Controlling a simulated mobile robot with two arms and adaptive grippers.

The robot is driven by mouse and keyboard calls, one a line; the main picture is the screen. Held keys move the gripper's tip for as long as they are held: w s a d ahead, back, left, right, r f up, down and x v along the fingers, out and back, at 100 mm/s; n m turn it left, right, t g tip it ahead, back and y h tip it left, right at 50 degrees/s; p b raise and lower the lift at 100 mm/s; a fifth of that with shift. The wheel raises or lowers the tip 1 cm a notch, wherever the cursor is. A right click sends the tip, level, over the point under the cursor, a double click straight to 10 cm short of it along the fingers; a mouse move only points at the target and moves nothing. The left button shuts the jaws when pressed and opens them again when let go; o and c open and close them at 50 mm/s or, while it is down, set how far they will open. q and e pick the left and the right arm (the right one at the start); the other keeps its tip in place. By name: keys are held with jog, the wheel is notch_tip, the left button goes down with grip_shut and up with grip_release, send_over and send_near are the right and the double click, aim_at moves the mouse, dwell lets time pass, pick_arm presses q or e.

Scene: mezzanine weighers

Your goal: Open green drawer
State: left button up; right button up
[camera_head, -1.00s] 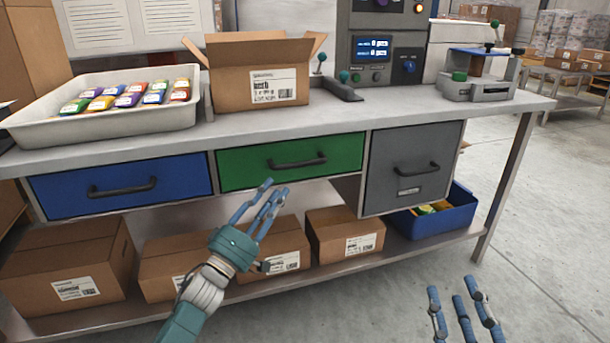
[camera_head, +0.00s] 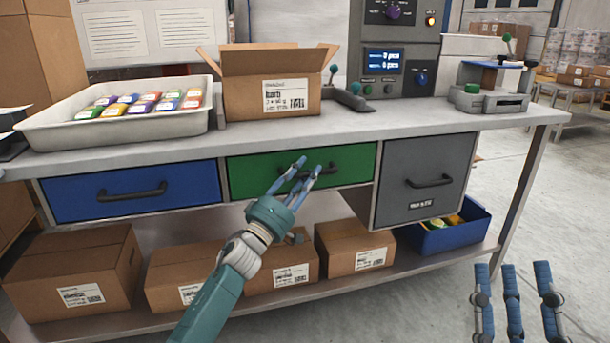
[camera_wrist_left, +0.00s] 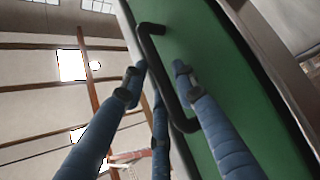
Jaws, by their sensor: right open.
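The green drawer (camera_head: 355,163) is closed, in the middle of the bench front. Its dark bar handle (camera_head: 333,167) is partly hidden by my left fingers. My left gripper (camera_head: 308,167) is at the handle. In the left wrist view, the handle (camera_wrist_left: 168,80) runs between the spread blue fingers of the left gripper (camera_wrist_left: 155,75), with the green drawer front (camera_wrist_left: 220,80) close behind. The fingers look open around the bar; contact is unclear. My right gripper (camera_head: 514,268) is open and empty at the lower right, away from the bench.
A blue drawer (camera_head: 75,200) is left of the green one; a grey cabinet drawer (camera_head: 420,160) is right. Cartons (camera_head: 345,245) and a blue bin (camera_head: 425,240) sit on the lower shelf. A tray (camera_head: 120,132) and open box (camera_head: 245,100) stand on top.

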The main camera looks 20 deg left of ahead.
pick_arm(q)
grip_shut()
